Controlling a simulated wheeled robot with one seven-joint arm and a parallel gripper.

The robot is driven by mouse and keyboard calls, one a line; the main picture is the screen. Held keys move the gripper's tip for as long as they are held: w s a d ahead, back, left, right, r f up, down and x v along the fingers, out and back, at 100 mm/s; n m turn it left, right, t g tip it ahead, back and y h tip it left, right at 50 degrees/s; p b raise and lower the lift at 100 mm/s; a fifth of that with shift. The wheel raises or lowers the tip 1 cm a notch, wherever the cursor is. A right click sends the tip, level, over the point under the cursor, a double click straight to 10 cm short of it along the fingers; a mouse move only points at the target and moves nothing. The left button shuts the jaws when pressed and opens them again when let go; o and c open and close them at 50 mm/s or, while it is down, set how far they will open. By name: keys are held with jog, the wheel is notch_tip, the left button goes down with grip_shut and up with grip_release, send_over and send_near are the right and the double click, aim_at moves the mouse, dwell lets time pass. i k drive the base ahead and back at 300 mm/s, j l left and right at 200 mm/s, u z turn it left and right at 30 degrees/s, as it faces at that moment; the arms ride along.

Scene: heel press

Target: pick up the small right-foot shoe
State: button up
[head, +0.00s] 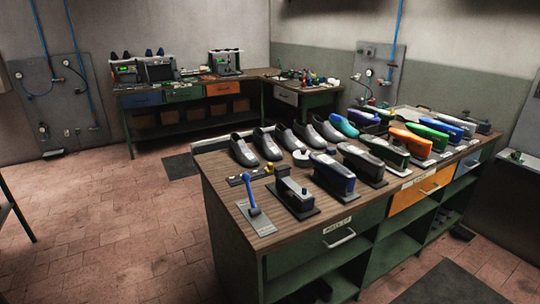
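Several dark grey shoes stand in a row along the far left part of the wooden workbench (222,178). The leftmost shoe (243,151) is nearest the bench's left end. Another shoe (267,145) is beside it, and more shoes (309,135) continue to the right. They look alike at this size, so I cannot tell which is small or which is for the right foot. My gripper is not in view.
In front of the shoes are a blue-handled tool (250,190), a dark block on a plate (295,195) and several coloured foot-shaped forms, including a blue one (333,174) and an orange one (411,142). Tiled floor (110,235) is clear on the left. A second bench (180,98) stands behind.

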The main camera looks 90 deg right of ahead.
aim_at(245, 158)
jog(key=i+l+z, duration=0.5)
jog(key=i+z, duration=0.3)
jog(key=i+l+z, duration=0.15)
jog(key=i+z, duration=0.5)
jog(key=z, duration=0.2)
jog(key=i+j+z, duration=0.25)
jog(key=i+z, duration=0.15)
jog(key=i+l+z, duration=0.1)
jog(key=i+z, duration=0.6)
jog(key=i+j+z, duration=0.15)
jog(key=i+z, duration=0.2)
jog(key=i+l+z, duration=0.15)
jog(key=i+l, duration=0.2)
